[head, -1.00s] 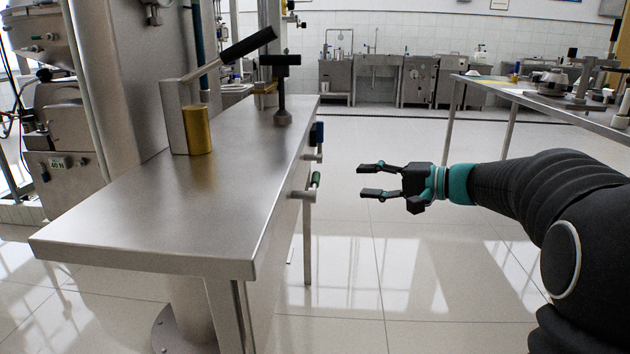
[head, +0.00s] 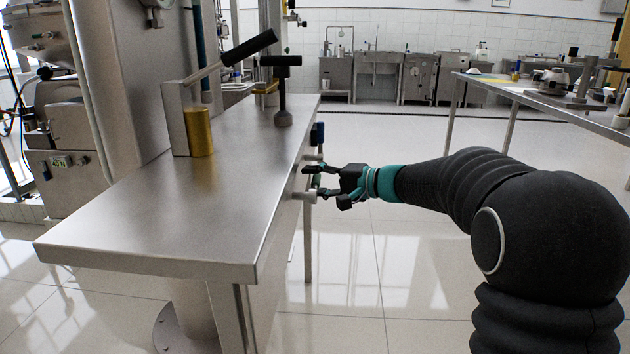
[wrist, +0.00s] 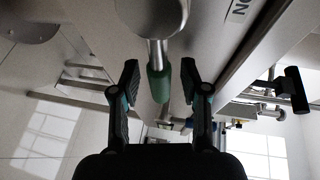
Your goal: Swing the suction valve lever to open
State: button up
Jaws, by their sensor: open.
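A lever with a green grip (wrist: 159,84) on a metal stem comes out of a pale round valve body (wrist: 152,18) in the wrist view. In the head view this lever is mostly hidden behind my fingers, at the side of the steel bench (head: 130,232). My gripper (head: 311,181) is open beside the bench edge. In the wrist view its two fingers stand on either side of the green grip, with a gap to each side. The frames do not clearly show which valve is the suction one.
A blue-handled fitting (head: 318,133) sits farther along the same bench side. A black-knobbed post (head: 283,100) and a brass cylinder (head: 198,131) stand on the bench top. A side table (head: 535,98) is at the right. The floor between is clear.

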grip_shut()
